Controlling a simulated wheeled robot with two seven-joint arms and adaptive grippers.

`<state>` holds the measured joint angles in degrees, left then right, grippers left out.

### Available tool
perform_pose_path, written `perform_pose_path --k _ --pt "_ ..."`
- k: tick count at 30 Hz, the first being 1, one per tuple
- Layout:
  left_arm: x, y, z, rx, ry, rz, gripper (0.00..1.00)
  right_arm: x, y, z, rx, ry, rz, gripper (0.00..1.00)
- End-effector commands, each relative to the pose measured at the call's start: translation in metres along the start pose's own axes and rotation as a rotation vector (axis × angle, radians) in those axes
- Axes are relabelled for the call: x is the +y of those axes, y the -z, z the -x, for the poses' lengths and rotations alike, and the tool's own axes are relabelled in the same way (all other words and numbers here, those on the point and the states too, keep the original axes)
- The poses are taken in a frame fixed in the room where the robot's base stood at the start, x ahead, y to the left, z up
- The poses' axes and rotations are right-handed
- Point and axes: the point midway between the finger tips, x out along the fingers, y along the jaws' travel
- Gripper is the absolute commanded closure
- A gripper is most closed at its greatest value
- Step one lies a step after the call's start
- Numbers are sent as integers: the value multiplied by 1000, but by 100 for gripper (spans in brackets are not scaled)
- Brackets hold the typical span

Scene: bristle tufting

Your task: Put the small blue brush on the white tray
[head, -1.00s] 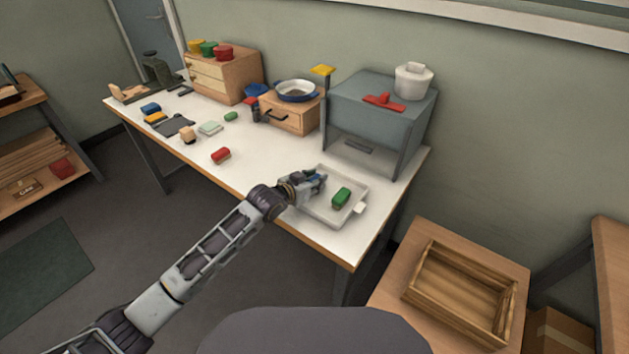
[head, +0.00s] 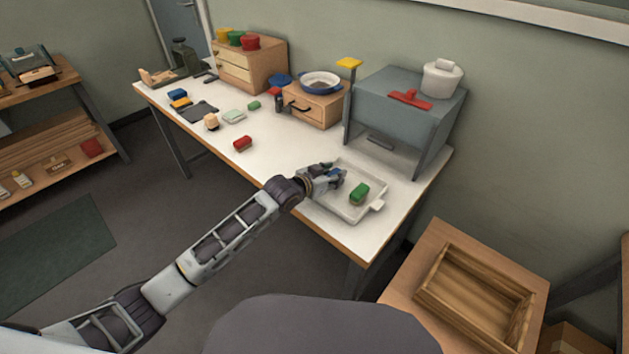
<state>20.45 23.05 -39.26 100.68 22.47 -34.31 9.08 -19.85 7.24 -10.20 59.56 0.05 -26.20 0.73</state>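The white tray (head: 341,209) lies on the right part of the white table. A green brush (head: 359,193) rests in it. My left gripper (head: 335,174) is over the tray's far left part, left of the green brush. A small blue piece, which looks like the small blue brush (head: 336,176), shows between its fingers. The fingers hide most of it, and I cannot tell whether it touches the tray. Another blue block (head: 177,94) lies at the table's far left. My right gripper is not in view.
A grey box-shaped stand (head: 400,105) with a white pot stands behind the tray. A red brush (head: 242,143) lies left of my arm on the table (head: 280,150). A wooden crate (head: 475,295) is at the lower right. The table's middle is mostly clear.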

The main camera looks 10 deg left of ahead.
Motion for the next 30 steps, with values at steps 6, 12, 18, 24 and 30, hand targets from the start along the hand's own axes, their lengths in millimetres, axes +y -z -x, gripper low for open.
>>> perform_pose_path --k 6,12,18,24,30 --pt "0 0 19 0 0 -1 61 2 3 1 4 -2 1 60" --pt "-1 0 40 -1 1 -1 61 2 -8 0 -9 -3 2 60" --pt "-1 0 62 -1 1 -1 61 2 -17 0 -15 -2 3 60" --pt "0 0 83 0 0 -1 61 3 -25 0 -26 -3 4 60" --pt "0 0 102 -1 1 -1 61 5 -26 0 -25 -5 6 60"
